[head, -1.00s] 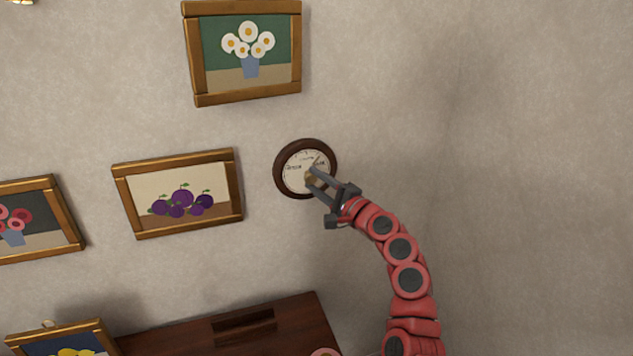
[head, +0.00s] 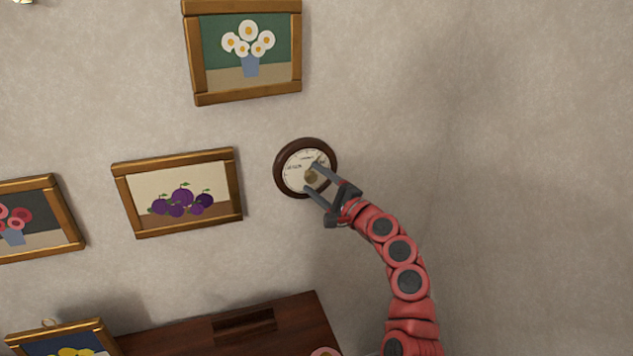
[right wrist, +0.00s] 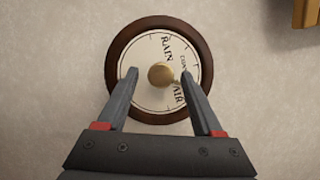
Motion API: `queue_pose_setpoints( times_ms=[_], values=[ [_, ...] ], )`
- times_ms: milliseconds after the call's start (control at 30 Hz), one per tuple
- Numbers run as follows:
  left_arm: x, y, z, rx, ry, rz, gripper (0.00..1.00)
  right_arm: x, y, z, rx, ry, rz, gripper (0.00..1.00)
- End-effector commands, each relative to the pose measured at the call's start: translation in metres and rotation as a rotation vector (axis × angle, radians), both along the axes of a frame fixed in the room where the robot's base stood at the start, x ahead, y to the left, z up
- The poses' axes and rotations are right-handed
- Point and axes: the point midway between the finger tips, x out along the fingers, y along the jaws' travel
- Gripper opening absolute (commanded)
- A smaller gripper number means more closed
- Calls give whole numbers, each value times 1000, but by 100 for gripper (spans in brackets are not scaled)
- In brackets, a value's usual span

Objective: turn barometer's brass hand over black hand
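The barometer (head: 278,178) hangs on the wall, round with a dark brown rim and a pale dial. In the right wrist view the barometer (right wrist: 117,55) fills the middle, and the words RAIN and FAIR read on its dial. A round brass knob (right wrist: 161,75) sits at the dial's centre. I cannot make out the brass hand or the black hand clearly. My right gripper (head: 311,177) is at the dial, open. In the right wrist view its fingers (right wrist: 160,73) stand on either side of the knob, with gaps, and hold nothing. My left gripper is not in view.
Framed pictures hang around the barometer: white flowers (head: 248,45) above, plums (head: 180,200) to the left, red flowers (head: 14,225) farther left. A dark wooden surface (head: 290,325) is below, with another frame (head: 60,340) at its left. The wall to the right is bare.

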Motion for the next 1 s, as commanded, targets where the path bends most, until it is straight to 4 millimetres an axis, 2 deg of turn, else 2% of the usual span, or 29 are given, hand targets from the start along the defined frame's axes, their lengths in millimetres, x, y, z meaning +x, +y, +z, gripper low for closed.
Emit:
queue_pose_setpoints(
  times_ms=[233, 367, 667, 1000],
  values=[
    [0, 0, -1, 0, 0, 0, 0, -2, -1, -1, 1, -1, 1, 68],
    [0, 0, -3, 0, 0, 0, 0, -9, -8, -2, 4, -4, -3, 68],
    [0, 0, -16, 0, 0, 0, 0, -48, -40, -10, 2, -2, -4, 68],
    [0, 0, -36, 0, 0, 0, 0, -103, -87, -20, 5, -2, -5, 68]
  ],
)
